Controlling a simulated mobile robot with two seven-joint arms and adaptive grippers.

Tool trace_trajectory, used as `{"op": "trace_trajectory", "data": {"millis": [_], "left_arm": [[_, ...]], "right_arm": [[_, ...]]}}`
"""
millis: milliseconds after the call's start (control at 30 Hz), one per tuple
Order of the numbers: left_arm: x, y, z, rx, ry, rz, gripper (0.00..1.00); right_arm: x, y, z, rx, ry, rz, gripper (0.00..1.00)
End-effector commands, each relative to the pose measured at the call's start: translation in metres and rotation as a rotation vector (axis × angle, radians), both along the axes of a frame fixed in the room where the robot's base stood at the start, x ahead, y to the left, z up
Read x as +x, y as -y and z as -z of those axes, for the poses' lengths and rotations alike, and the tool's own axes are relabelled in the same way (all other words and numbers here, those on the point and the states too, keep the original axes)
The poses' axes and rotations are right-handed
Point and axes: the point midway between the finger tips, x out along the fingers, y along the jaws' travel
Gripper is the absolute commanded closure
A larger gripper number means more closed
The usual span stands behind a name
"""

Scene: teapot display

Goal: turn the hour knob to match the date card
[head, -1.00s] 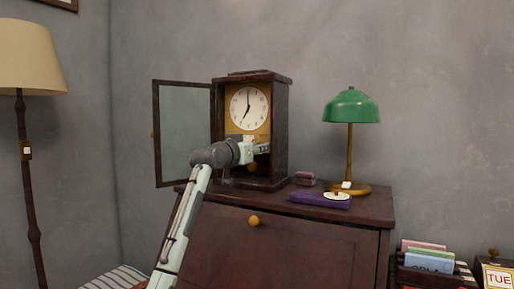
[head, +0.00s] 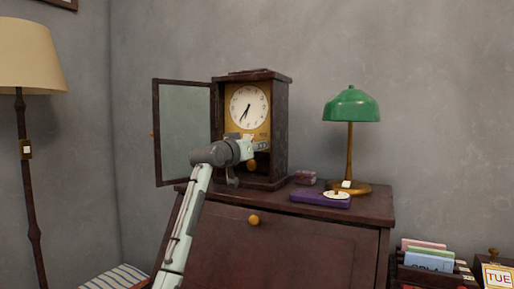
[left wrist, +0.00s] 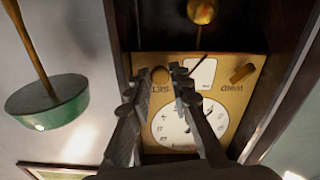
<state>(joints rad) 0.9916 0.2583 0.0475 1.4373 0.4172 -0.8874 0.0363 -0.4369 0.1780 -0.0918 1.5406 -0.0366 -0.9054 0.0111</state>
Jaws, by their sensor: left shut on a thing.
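The wooden clock (head: 283,130) stands on the desk with its glass door open to the left. Its white dial (head: 248,106) has dark hands pointing to the lower left. My left gripper (head: 262,146) reaches to the brass panel below the dial. In the left wrist view, which is upside down, the left gripper (left wrist: 156,79) is shut on a round knob (left wrist: 160,75) beside small lettering. A second, bar-shaped knob (left wrist: 242,73) sits tilted across the panel. The date card (head: 498,280) reads TUE at the lower right. My right gripper is not in view.
The open glass door (head: 183,130) stands left of my arm. A green lamp (head: 351,105), a purple book (head: 318,199) and a small box (head: 305,177) are on the desk, right of the clock. A brass pendulum bob (left wrist: 202,10) hangs close to the panel.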

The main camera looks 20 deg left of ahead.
Motion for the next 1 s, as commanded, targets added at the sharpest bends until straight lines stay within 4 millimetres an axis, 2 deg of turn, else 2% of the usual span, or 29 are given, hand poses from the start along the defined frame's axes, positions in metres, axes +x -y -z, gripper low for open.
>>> {"op": "trace_trajectory", "data": {"millis": [1000], "left_arm": [[0.0001, 0.0022, 0.0001, -0.961, -0.077, 0.001, 1.00]], "right_arm": [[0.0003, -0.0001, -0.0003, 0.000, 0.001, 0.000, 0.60]]}}
